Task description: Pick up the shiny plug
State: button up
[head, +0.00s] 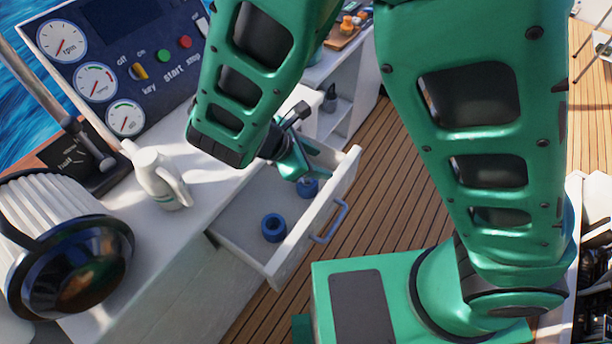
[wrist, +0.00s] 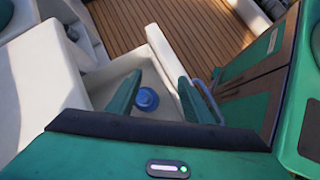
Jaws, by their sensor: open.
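Two small blue round parts lie in the open white drawer (head: 240,212). One blue part (head: 274,228), a ring with a dark centre, lies in the open. The other blue part (head: 308,188) lies by the drawer's front wall, partly covered by my gripper (head: 300,172). I cannot tell for sure which is the shiny plug. My gripper is open and empty, pointing down into the drawer. In the wrist view, my gripper (wrist: 159,78) has one blue part (wrist: 147,99) below and between its fingers, closer to the left finger.
The drawer's front wall and blue handle (head: 329,222) stand close beside my gripper. A white jug (head: 160,178) stands on the counter to the left, near a gauge panel (head: 110,60). A black-and-white round engine part (head: 70,265) sits at the lower left. Wooden deck (head: 400,175) lies beyond the drawer.

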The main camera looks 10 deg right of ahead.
aim_at(307, 179)
jog(key=s+a+f+n+t, duration=0.3)
jog(key=a+f+n, duration=0.15)
jog(key=a, duration=0.25)
jog(key=w+d+f+n+t, duration=0.1)
jog(key=w+d+f, duration=0.1)
jog(key=w, duration=0.1)
jog(key=w+d+f+n+t, duration=0.1)
jog(key=w+d+f, duration=0.1)
jog(key=w+d, duration=0.1)
jog(key=w+d+f+n+t, duration=0.1)
jog(key=w+d+f, duration=0.1)
jog(key=w, duration=0.1)
jog(key=shift+w+d+f+h, duration=0.2)
jog(key=shift+w+f+h, duration=0.15)
jog(key=shift+f+h, duration=0.05)
grip_shut()
jog(key=shift+r, duration=0.2)
